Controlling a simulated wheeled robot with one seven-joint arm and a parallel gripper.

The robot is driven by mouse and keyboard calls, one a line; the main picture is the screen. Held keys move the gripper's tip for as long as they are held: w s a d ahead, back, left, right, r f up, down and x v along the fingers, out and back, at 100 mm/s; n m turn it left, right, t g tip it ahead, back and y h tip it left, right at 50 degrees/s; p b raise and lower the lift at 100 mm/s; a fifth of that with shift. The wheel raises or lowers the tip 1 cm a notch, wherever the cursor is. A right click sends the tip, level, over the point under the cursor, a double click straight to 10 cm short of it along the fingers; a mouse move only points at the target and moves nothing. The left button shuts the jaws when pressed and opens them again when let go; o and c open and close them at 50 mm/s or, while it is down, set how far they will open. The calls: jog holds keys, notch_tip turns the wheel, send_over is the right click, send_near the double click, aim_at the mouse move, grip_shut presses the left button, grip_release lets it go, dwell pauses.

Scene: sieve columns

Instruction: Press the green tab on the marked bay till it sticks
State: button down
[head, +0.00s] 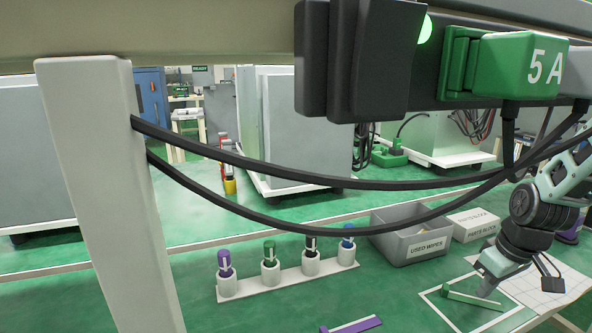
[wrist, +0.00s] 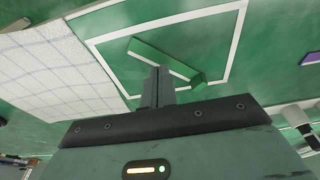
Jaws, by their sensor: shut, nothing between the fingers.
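The marked bay, a white square outline (head: 436,305) on the green bench, lies at lower right in the head view and at the top of the wrist view (wrist: 234,48). A thin green bar (head: 472,299) with a short upright end piece lies inside it, and it also shows in the wrist view (wrist: 165,58). I take this to be the green tab. My gripper (head: 487,290) points down over the bay beside the bar. Its shut, empty fingertips (wrist: 159,72) overlap the bar's near edge in the wrist view; I cannot tell whether they touch it.
A grid sheet (head: 548,283) lies right of the bay. A white rack (head: 290,281) holds several capped tubes. A purple bar (head: 355,326) lies in front. Black cables hang across the view.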

aim_at(482, 303)
jog(key=shift+f+b, duration=0.55)
jog(key=shift+f, duration=0.35)
jog(key=shift+s+f, duration=0.2)
jog(key=shift+f, duration=0.05)
dwell(1.3)
jog(key=shift+r, duration=0.1)
notch_tip(482, 303, up, 10)
jog(key=p, duration=1)
jog(key=shift+w, duration=0.2)
dwell(1.0)
